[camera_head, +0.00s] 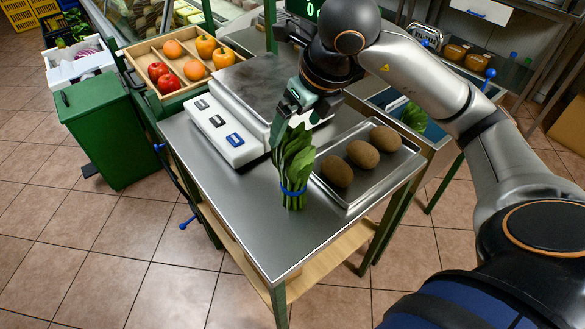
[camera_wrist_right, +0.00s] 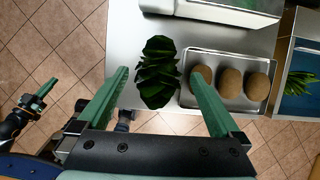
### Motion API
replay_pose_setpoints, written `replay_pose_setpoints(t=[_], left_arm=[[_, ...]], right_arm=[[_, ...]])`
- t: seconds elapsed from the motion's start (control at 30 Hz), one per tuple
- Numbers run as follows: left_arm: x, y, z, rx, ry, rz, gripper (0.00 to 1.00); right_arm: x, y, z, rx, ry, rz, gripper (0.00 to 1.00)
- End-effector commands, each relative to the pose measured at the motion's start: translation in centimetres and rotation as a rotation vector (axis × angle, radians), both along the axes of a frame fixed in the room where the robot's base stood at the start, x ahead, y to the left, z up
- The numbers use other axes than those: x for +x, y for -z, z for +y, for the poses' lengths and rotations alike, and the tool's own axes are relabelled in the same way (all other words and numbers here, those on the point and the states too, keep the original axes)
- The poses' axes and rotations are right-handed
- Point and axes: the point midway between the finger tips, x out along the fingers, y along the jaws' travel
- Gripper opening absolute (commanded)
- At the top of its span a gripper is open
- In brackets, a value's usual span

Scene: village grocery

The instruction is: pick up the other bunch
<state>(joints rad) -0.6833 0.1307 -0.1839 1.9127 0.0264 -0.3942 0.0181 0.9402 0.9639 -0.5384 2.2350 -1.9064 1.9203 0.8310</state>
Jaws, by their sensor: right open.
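A bunch of green leaves with a blue band (camera_head: 295,170) stands upright on the steel table, left of the potato tray. It also shows in the right wrist view (camera_wrist_right: 158,75). My right gripper (camera_head: 298,118) is open above and behind its leaf tops; in the wrist view its two green fingers lie on either side of the leaves. Whether they touch the leaves I cannot tell. More green leaves (camera_head: 414,117) lie in a blue tray to the right, partly hidden by my arm; they show in the wrist view (camera_wrist_right: 298,84). My left gripper (camera_wrist_right: 38,96) shows small at the left there.
A metal tray (camera_head: 345,201) with 3 brown potatoes sits close right of the bunch. A white panel with buttons (camera_head: 226,130) and a scale (camera_head: 245,78) stand behind left. The table's front left is bare. A green bin (camera_head: 105,130) stands left.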

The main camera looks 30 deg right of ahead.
Motion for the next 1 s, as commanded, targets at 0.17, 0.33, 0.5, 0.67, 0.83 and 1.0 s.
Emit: replay_pose_setpoints(t=[0.17,0.33,0.5,0.67,0.83,1.0], left_arm=[[0.0,0.1,0.0,0.000,0.000,0.000,0.00],[0.1,-0.1,0.0,0.001,0.001,-0.001,0.00],[0.2,-0.2,0.0,0.000,0.000,-0.004,0.00],[0.3,-0.2,0.0,0.000,0.000,-0.006,0.00],[0.3,-0.2,0.0,0.000,0.001,-0.006,0.00],[0.3,-0.3,0.0,0.000,0.001,-0.007,0.00]], right_arm=[[0.5,1.4,0.1,0.001,-0.001,0.000,1.00],[0.9,3.3,0.1,0.001,-0.002,0.005,1.00],[1.7,5.6,0.2,0.002,-0.002,0.003,1.00],[2.1,6.3,0.3,0.001,-0.003,-0.001,1.00],[2.1,6.3,0.3,0.001,-0.003,-0.001,1.00],[2.1,6.3,0.3,0.001,-0.003,-0.001,0.81]])
